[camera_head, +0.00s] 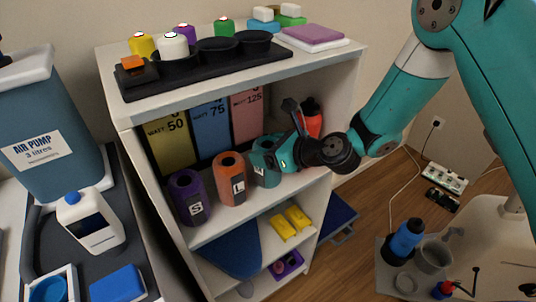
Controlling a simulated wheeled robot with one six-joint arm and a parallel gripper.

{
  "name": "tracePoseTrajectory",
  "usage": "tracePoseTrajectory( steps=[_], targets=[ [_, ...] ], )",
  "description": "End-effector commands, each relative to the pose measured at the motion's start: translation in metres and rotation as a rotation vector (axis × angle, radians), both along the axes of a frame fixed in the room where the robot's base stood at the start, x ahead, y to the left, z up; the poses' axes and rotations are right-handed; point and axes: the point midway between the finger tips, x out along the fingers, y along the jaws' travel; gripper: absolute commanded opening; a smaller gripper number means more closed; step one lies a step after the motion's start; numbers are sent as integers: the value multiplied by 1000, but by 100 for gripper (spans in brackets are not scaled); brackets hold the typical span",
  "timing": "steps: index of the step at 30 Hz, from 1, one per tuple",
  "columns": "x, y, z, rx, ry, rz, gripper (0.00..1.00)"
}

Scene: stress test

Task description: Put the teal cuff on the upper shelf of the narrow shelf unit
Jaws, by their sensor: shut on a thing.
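The teal cuff (266,176) is upright in the upper compartment of the narrow shelf unit (121,112), just right of the orange cuff (231,180). My gripper (272,155) reaches in from the right and is shut on the teal cuff near its top. The gripper hides part of the cuff's upper end. The cuff's lower end is at or very near the upper shelf (219,216); I cannot tell whether it touches. The purple cuff (189,198) stands at the left on the same shelf.
Yellow, blue (211,127) and pink folders stand behind the cuffs. A red object (311,118) is beside my wrist at the back right. Yellow items (290,222) lie on the shelf below. A black tray (205,72) covers much of the unit's top. An air pump (46,134) stands left.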

Motion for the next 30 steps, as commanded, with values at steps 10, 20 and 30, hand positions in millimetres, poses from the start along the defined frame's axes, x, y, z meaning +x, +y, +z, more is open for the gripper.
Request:
tracePoseTrajectory(
  steps=[10,20,30],
  targets=[
    [-1,2,-1,0,-1,4,82],
    [-1,2,1,0,-2,4,100],
    [-28,-42,22,0,2,-2,100]
  ],
)
